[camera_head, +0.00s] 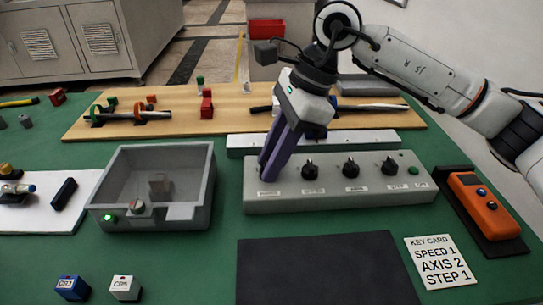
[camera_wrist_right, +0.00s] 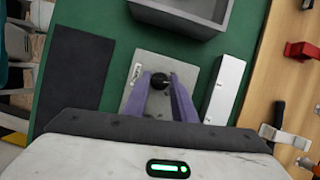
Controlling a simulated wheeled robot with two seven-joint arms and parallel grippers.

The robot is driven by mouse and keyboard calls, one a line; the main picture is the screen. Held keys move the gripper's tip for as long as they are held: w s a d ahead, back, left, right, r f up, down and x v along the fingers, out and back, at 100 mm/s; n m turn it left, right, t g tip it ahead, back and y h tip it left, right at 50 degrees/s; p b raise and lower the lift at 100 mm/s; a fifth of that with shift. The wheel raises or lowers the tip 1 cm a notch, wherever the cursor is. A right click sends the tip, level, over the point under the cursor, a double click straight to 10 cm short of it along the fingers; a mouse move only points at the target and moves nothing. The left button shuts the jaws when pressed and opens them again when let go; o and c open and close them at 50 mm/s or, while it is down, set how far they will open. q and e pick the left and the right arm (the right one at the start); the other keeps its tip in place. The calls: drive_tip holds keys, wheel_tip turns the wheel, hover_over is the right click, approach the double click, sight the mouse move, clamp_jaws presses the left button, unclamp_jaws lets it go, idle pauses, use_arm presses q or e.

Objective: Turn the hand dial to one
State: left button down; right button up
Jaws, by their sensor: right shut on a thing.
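A grey control box (camera_head: 330,200) stands right of the middle of the green table, with a row of black dials on its top. Three dials show in the head view: one (camera_head: 310,168), a middle one (camera_head: 351,167) and a right one (camera_head: 390,165). My right gripper (camera_head: 267,170) reaches down at the box's left end, its purple fingers hiding the leftmost dial there. In the wrist view that black dial (camera_wrist_right: 157,80) sits between the fingertips, and the gripper is shut on it. The small labels are too blurred to read. My left gripper is not in view.
A key card (camera_head: 441,261) reads SPEED 1, AXIS 2, STEP 1. An orange handset (camera_head: 484,207) lies at right, a grey open-topped box (camera_head: 100,195) at left. A dark mat (camera_head: 325,270) lies in front; a white-grey bar (camera_head: 370,140) lies behind the control box.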

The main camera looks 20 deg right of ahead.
drive_tip(key=n, duration=0.2)
drive_tip(key=n+g+p, duration=0.1)
drive_tip(key=n, duration=0.1)
drive_tip(key=shift+w+r+g, duration=0.1)
drive_tip(key=shift+w+g, duration=0.05)
drive_tip(key=shift+g, duration=0.15)
drive_tip(key=shift+n+g+h, duration=0.4)
drive_tip(key=shift+n+g, duration=0.1)
drive_tip(key=shift+n, duration=1.1)
drive_tip(key=o, duration=1)
drive_tip(key=shift+o, duration=0.2)
drive_tip(key=shift+w, duration=0.1)
drive_tip(key=p+v, duration=0.1)
drive_tip(key=v, duration=0.9)
drive_tip(key=shift+p, duration=0.3)
drive_tip(key=shift+d, duration=0.1)
